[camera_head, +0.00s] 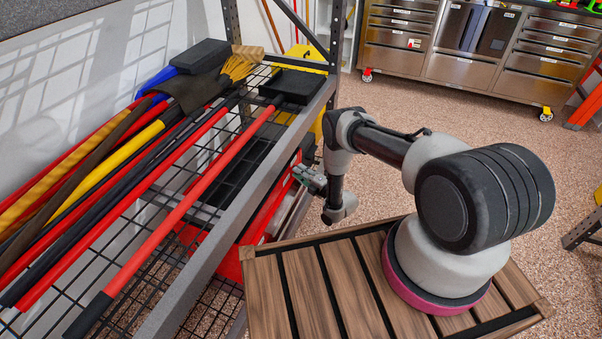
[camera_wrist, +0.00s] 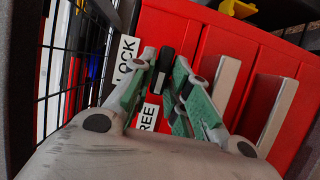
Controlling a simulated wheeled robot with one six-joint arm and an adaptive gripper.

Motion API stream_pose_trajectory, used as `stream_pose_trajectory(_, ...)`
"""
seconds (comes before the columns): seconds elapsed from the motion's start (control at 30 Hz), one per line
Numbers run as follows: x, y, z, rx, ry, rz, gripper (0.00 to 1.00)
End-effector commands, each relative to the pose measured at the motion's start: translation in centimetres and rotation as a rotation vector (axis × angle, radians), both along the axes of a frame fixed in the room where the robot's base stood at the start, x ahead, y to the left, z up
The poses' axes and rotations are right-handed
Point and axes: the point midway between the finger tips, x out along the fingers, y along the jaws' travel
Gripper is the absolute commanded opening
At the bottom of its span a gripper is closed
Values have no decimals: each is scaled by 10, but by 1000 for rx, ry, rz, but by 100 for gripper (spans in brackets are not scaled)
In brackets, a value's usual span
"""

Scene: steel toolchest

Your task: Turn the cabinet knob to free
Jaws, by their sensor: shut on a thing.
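The red cabinet (camera_wrist: 232,36) fills much of the wrist view, and part of it shows below the shelf in the head view (camera_head: 230,264). The black knob (camera_wrist: 165,63) is on its front, between my fingertips. My gripper (camera_wrist: 161,72) is shut on the knob, with one green-padded finger on each side. A white LOCK label (camera_wrist: 124,62) lies left of the knob. A white FREE label (camera_wrist: 148,117) lies below it, partly hidden by my fingers. In the head view my gripper (camera_head: 303,176) reaches under the shelf edge, and the knob is hidden.
Two pale handles (camera_wrist: 274,112) stand out from the cabinet right of my gripper. A metal shelf rack (camera_head: 215,222) with long-handled tools is close at the left. A steel toolchest (camera_head: 455,68) stands at the back. The speckled floor between is mostly clear.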

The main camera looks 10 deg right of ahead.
Motion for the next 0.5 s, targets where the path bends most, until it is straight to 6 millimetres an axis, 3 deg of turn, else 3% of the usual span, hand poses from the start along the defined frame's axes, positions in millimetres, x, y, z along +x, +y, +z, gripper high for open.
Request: stream_pose_trajectory(0.5, 1, 6, 1, -20, -31, 14, 0)
